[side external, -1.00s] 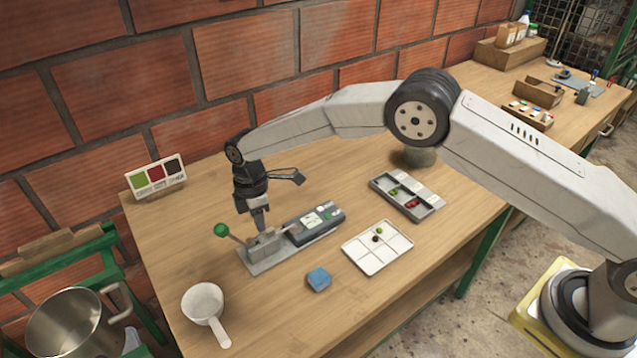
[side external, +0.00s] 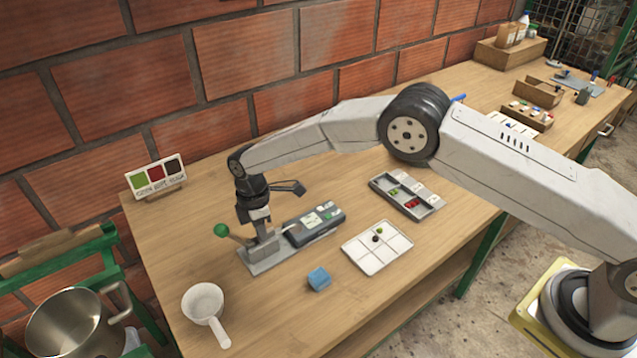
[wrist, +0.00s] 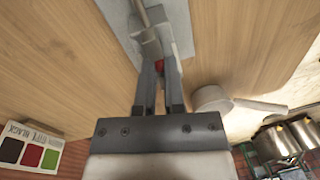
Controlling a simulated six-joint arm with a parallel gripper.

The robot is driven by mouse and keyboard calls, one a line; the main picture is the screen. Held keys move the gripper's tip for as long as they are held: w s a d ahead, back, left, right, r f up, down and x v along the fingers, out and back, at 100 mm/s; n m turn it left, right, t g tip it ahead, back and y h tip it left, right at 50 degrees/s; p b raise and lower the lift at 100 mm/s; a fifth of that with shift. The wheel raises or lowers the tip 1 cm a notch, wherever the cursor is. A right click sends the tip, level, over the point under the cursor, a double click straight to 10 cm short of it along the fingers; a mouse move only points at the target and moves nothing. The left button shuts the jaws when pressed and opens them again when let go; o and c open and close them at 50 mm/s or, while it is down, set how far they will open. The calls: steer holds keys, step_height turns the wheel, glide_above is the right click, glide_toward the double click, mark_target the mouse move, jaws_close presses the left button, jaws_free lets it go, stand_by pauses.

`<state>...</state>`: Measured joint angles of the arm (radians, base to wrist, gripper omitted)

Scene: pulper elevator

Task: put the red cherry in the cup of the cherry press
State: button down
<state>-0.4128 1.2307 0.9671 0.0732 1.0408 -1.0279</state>
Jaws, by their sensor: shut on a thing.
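The cherry press (side external: 262,264) is a grey metal base with a block and a green-knobbed lever (side external: 221,230), on the wooden table. My gripper (side external: 264,238) points down at the press block. The cherry is right beside the press block (wrist: 150,42) in that view. The cup of the press is hidden by the block and fingers. I cannot tell whether the cherry touches the press.
A grey compartment tray (side external: 428,212) holds green and red cherries. A white tray (side external: 375,262), blue sponge (side external: 319,279), white scoop (side external: 203,302) and colour card (side external: 157,176) stand around.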

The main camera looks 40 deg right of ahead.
steer(key=c, duration=0.6)
jaws_free()
steer(key=shift+c, duration=0.2)
step_height(320, 180, up, 8)
steer(key=shift+w+f, duration=0.15)
steer(key=shift+w, duration=0.3)
steer(key=shift+d, duration=0.15)
